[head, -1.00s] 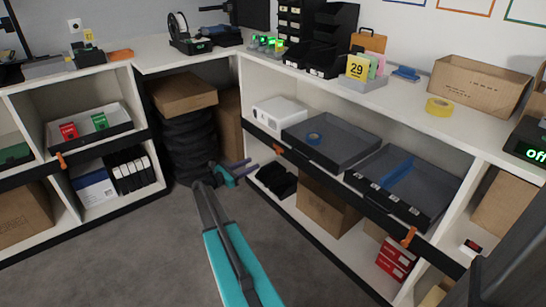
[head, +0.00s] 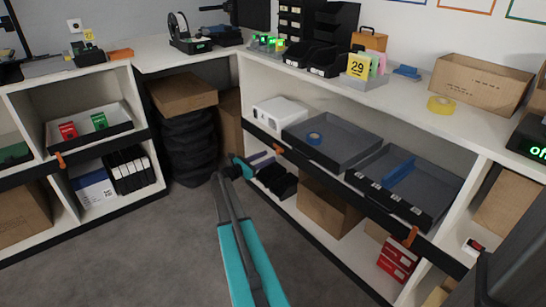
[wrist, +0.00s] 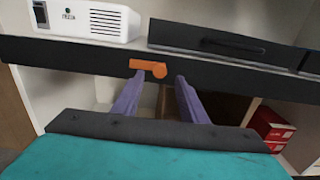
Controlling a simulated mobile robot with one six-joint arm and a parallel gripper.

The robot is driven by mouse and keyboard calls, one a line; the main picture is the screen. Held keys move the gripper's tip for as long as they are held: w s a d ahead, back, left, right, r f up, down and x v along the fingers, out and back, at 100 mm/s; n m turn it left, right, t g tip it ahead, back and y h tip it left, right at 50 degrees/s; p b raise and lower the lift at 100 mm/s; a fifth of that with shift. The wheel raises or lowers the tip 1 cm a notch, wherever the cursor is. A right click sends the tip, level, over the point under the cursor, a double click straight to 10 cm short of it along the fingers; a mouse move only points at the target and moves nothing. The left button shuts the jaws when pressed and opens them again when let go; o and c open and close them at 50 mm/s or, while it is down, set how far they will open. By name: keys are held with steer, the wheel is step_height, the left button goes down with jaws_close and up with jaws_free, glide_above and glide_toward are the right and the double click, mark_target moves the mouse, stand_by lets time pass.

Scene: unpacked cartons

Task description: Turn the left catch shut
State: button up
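The left catch (head: 279,149) is a small orange lever on the dark bar along the front of the right-hand shelf. In the wrist view the catch (wrist: 148,68) lies sideways, with its round end to the right and its flat tab to the left. My gripper (head: 258,163) is just in front of the bar, left of the catch in the head view. In the wrist view its two purple fingers (wrist: 156,90) stand apart with nothing between them. Their tips are just below the catch, one on each side; I cannot tell whether they touch the bar.
A second orange catch (head: 410,237) sits farther right on the bar. Behind the bar are a white box (head: 281,112) and two grey trays (head: 345,127). Dark bins (head: 277,181) and a carton (head: 328,206) stand below. The floor (head: 150,250) on the left is clear.

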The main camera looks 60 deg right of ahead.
mark_target(277, 152)
steer(key=shift+b+x, duration=0.3)
steer(key=shift+x, duration=2)
jaws_close()
